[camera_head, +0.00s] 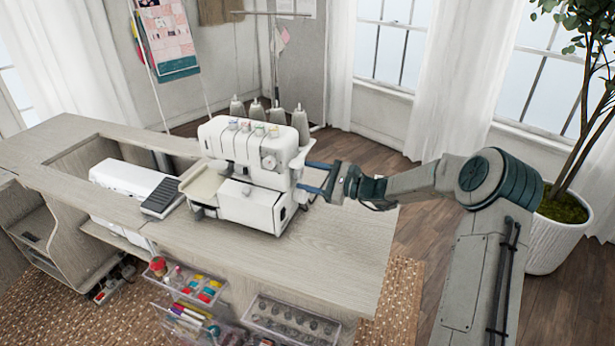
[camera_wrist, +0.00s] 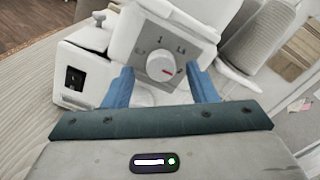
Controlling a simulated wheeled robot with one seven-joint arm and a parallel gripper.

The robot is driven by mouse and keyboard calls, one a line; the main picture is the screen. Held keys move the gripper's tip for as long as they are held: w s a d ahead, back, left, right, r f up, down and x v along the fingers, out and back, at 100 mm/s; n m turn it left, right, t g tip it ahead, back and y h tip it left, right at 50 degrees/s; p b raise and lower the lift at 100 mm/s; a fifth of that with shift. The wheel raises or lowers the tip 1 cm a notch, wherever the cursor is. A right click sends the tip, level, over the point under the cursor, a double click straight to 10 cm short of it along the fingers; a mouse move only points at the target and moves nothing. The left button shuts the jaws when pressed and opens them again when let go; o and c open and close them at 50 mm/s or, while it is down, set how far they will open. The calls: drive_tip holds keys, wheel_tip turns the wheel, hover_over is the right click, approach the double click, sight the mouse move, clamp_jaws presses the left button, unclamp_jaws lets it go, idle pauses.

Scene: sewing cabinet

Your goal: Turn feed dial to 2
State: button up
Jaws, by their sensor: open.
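The white sewing machine (camera_head: 248,203) stands on the wooden cabinet top, and its right side faces my gripper (camera_head: 312,177). In the wrist view the feed dial (camera_wrist: 160,66) is a round white knob on a grey plate, marked 0.7, 1, 1.5 and a partly hidden figure at right. My gripper's blue fingers (camera_wrist: 160,72) are open, one on each side of the dial, with visible gaps to the knob. Whether they reach its depth is unclear.
Thread cones (camera_head: 277,115) stand behind the machine. The cabinet top (camera_head: 340,245) is clear at front right. A potted plant (camera_head: 555,235) stands at right.

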drive_tip(key=v, duration=1.2)
drive_tip(key=shift+s+d+b, duration=0.2)
drive_tip(key=shift+d+b, duration=0.1)
drive_tip(key=shift+d, duration=0.05)
drive_tip(key=shift+a, duration=0.1)
drive_tip(key=s+a+r+n+g+h+p, duration=0.1)
drive_tip(key=s+a+r+n+g+h, duration=0.2)
drive_tip(key=s, duration=0.4)
drive_tip(key=s+a+n+g+h+p, duration=0.2)
drive_tip(key=s+a+n+g+h, duration=0.25)
drive_tip(key=s, duration=0.35)
drive_tip(key=s+d+r+n+t+h+p, duration=0.1)
drive_tip(key=s+d+r+n+h, duration=0.3)
drive_tip(key=s, duration=0.5)
drive_tip(key=s+d+r+n+t+h+p, duration=0.2)
drive_tip(key=s+d+r+n+h, duration=0.1)
drive_tip(key=s, duration=0.7)
drive_tip(key=shift+d+r+n+h+p, duration=0.4)
drive_tip(key=shift+d+n+h, duration=0.15)
drive_tip(key=shift+d+h, duration=0.5)
drive_tip(key=shift+t, duration=0.25)
